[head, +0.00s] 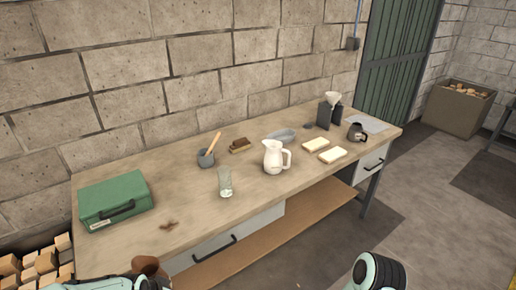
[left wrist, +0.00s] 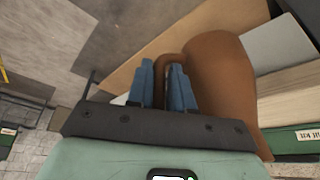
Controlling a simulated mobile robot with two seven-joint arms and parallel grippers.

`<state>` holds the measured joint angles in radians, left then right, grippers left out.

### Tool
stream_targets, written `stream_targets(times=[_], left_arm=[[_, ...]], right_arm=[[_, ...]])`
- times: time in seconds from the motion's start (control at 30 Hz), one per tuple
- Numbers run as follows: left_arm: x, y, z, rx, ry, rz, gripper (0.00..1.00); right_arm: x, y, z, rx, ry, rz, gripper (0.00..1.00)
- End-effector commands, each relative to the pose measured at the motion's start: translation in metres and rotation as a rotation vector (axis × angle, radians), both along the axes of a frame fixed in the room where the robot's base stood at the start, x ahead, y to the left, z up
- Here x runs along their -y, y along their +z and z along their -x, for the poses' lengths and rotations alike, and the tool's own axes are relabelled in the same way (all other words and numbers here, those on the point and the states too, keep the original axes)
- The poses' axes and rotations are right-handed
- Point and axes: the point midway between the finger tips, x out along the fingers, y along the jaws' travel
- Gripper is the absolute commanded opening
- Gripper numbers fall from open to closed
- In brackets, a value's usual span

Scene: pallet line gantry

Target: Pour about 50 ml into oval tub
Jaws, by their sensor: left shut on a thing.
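My left gripper (left wrist: 162,80) is shut on the handle of a brown jug (left wrist: 220,85); its blue fingers lie on both sides of the handle. The brown jug also shows at the bottom of the head view (head: 148,265), in front of the bench's near edge, partly cut off. Its contents cannot be seen. A grey oval tub (head: 281,135) sits toward the back of the workbench (head: 190,215), behind the white pitcher, apart from the jug. Its inside is hard to make out. My right gripper is not in view; only part of my right arm shows.
A white pitcher (head: 273,158) and a clear glass (head: 225,184) stand in front of the tub. A grey mortar with a pestle (head: 206,158), a brush (head: 240,145) and a green case (head: 114,200) are left. Pale blocks (head: 332,153) and a dark pot (head: 356,132) are right.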

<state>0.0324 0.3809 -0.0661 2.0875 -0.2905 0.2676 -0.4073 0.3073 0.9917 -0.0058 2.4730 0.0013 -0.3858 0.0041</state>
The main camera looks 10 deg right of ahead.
Motion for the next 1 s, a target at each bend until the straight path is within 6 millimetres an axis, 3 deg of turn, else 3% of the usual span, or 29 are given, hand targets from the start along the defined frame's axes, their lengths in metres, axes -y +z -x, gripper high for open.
stream_targets(times=[0.3,0.6,0.77,1.0], left_arm=[[0.025,-0.076,0.03,-0.004,0.218,-0.008,0.0],[0.024,-0.145,0.054,-0.002,0.469,-0.003,0.0],[0.025,-0.158,0.057,0.004,0.508,0.001,0.0],[0.024,-0.156,0.055,0.006,0.516,0.003,0.0]], right_arm=[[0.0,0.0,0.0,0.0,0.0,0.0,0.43],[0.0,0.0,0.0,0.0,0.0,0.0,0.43],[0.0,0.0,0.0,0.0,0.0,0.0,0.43],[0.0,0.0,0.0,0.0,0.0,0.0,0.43]])
